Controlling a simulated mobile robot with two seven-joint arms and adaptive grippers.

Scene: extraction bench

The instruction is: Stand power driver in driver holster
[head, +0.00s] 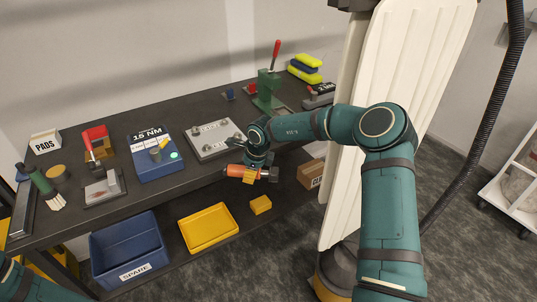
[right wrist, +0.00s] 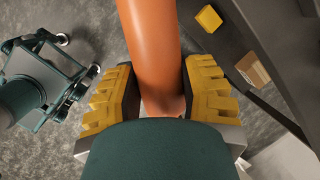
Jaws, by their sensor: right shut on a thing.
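The power driver, an orange cylinder with a dark end (head: 237,170), is held roughly level at the bench's front edge. In the right wrist view the orange body (right wrist: 150,45) runs between the yellow finger pads. My right gripper (head: 250,174) is shut around it, in front of the grey bolted plate. I cannot clearly tell which item is the driver holster; a small dark blue piece (head: 229,95) stands behind the plate, and a red and brown box (head: 97,139) stands at the left. Of my left arm only a teal part shows at the lower left; its gripper is out of view.
The dark bench (head: 203,180) holds a blue "15 NM" unit (head: 156,155), the bolted plate (head: 213,137), a green clamp (head: 268,92) and a PADS box (head: 46,141). Below are a blue SPARE bin (head: 128,243), a yellow tray (head: 208,228) and a cardboard box (head: 311,174).

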